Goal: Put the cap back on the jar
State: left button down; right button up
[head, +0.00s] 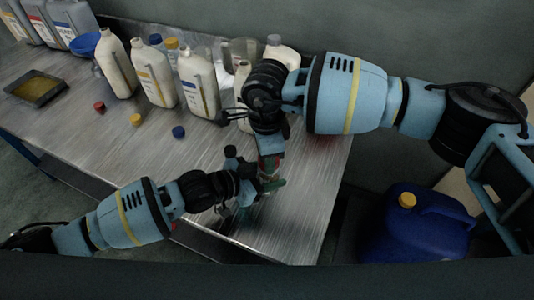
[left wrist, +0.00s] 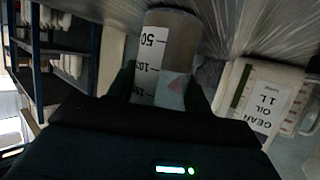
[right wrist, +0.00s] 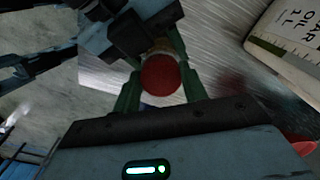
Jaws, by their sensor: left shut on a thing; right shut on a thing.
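The jar (left wrist: 165,50) is a clear cylinder with a white scale strip. My left gripper (left wrist: 160,92) is shut around it, near the table's front edge. In the head view, my left gripper (head: 246,188) and the jar are crowded together and partly hidden. The round dark red cap (right wrist: 160,75) sits between the green fingers of my right gripper (right wrist: 155,85), which is shut on it. In the head view my right gripper (head: 270,172) reaches down at the jar from above. The cap is at the jar's top; I cannot tell whether it is seated.
White oil bottles (head: 155,75) stand along the back of the metal table (head: 120,150). Loose red (head: 99,106), yellow (head: 135,119) and blue (head: 178,131) caps lie on it. A tray (head: 36,90) is at the far left. A blue jug (head: 420,230) stands beyond the table's right edge.

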jog(key=m, duration=0.6)
jog(key=shift+w, duration=0.15)
jog(key=o, duration=0.9)
jog(key=shift+a, duration=0.1)
jog(key=shift+s, duration=0.2)
jog(key=shift+w+r, duration=0.15)
jog(key=shift+r, duration=2.1)
